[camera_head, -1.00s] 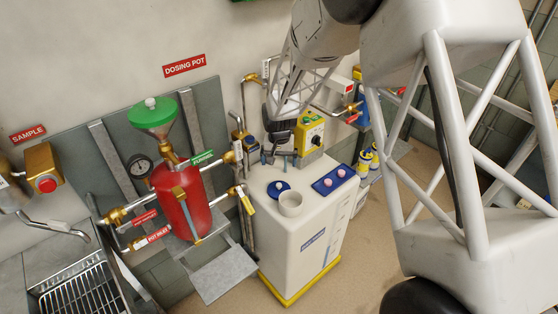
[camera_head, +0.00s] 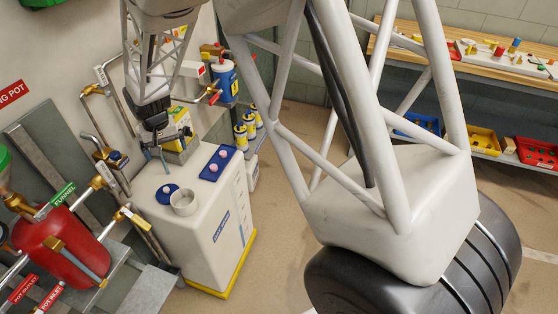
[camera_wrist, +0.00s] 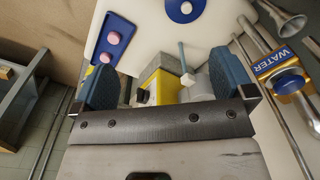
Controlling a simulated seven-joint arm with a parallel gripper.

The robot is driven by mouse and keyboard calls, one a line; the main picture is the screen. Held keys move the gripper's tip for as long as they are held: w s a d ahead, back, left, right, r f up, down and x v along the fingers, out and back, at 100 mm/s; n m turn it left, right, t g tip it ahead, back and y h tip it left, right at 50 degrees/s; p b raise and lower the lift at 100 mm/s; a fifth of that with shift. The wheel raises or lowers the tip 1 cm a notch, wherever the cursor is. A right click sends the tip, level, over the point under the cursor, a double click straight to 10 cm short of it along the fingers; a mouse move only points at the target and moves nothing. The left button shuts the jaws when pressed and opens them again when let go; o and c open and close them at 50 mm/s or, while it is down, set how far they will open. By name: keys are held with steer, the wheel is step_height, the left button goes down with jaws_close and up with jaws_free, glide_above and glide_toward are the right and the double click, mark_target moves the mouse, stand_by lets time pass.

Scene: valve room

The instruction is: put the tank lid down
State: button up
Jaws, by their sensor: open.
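The tank lid, a blue disc with a pale knob (camera_head: 167,193), lies flat on top of the white tank (camera_head: 206,232), beside a round white cup-like neck (camera_head: 184,203). It also shows at the top edge of the wrist view (camera_wrist: 185,9). My gripper (camera_head: 155,153) points down over the back of the tank, behind the lid and apart from it. In the wrist view my gripper (camera_wrist: 165,88) has its two blue-grey fingers wide apart, with no lid between them. A thin blue-grey rod (camera_wrist: 182,57) and a yellow box (camera_wrist: 157,82) show beyond the fingers.
A blue tray with pink knobs (camera_head: 217,163) lies on the tank top, right of the lid. A yellow pump box (camera_head: 181,128) and pipes stand behind. The red dosing pot (camera_head: 62,248) is at left. Coloured bins (camera_head: 480,140) sit under a bench at right.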

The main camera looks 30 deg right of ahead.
steer(key=s+d+r, duration=0.7)
steer(key=s+r, duration=0.1)
steer(key=r, duration=0.2)
steer(key=s+d+r, duration=0.3)
steer(key=s+d, duration=0.1)
steer(key=s, duration=0.5)
steer(key=s+d+r+t, duration=0.1)
steer(key=s+d+r, duration=0.2)
steer(key=s, duration=0.7)
steer(key=s+d+r+t, duration=0.1)
steer(key=s+d+r, duration=0.2)
steer(key=s, duration=0.7)
steer(key=d, duration=0.2)
steer(key=shift+s+d+r, duration=0.15)
steer(key=shift+d+r, duration=0.05)
steer(key=shift+d, duration=0.1)
